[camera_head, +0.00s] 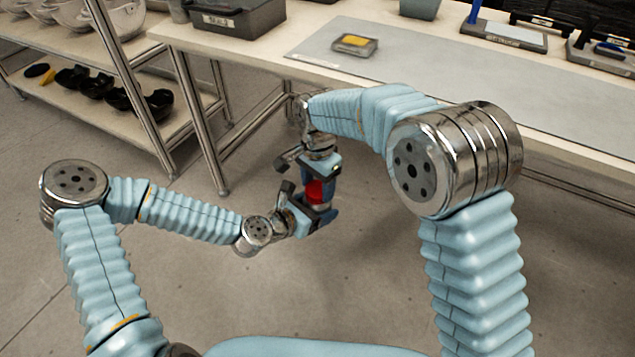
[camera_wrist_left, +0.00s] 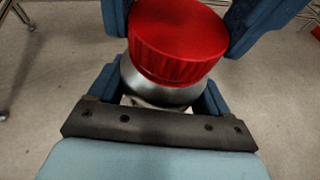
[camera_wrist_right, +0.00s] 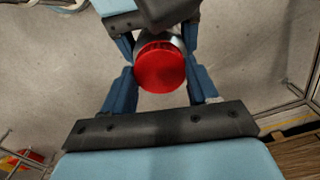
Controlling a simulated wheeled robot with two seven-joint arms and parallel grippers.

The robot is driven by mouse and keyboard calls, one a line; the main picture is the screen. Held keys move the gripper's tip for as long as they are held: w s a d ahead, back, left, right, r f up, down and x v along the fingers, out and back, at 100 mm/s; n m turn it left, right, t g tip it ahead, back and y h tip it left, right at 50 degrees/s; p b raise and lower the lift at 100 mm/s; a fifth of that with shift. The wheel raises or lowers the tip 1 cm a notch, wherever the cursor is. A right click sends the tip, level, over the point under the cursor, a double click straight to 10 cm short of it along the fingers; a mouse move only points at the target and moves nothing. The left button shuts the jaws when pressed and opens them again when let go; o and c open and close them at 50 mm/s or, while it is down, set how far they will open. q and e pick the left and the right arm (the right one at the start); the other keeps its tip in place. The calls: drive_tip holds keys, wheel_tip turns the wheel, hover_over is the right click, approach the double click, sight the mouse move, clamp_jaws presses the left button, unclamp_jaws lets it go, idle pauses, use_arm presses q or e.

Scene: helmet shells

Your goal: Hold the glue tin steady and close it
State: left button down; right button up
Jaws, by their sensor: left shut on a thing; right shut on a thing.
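The glue tin has a silver body (camera_wrist_left: 165,90) and a ribbed red lid (camera_wrist_left: 180,40). The lid sits on the top of the body; I cannot tell how tightly. In the head view the red lid (camera_head: 315,190) shows between my two grippers, above the floor in front of the bench. My left gripper (camera_head: 312,212) is shut on the silver body from the left and below. My right gripper (camera_head: 322,175) comes from above and is shut on the red lid. In the right wrist view the lid (camera_wrist_right: 160,68) faces the camera between dark blue fingers, and most of the body is hidden behind it.
A bench with a grey mat (camera_head: 430,75) stands behind my arms, with a small yellow-and-grey box (camera_head: 355,44), a dark bin (camera_head: 238,17) and trays on it. A shelf rack (camera_head: 110,110) with helmet shells stands at the left. The floor around my grippers is clear.

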drive_tip(key=m, duration=0.6)
drive_tip(key=shift+m, duration=0.4)
drive_tip(key=m, duration=0.6)
drive_tip(key=shift+m, duration=0.4)
drive_tip(key=m, duration=1)
drive_tip(key=shift+s+f, duration=0.15)
drive_tip(key=shift+f, duration=0.15)
drive_tip(key=shift+d+f+m, duration=0.2)
drive_tip(key=shift+f+m, duration=0.05)
drive_tip(key=shift+m, duration=0.65)
drive_tip(key=shift+r+m, duration=0.1)
drive_tip(key=shift+m, duration=0.5)
drive_tip(key=shift+a+r+m, duration=0.2)
drive_tip(key=shift+r+m, duration=0.15)
drive_tip(key=shift+m, duration=0.05)
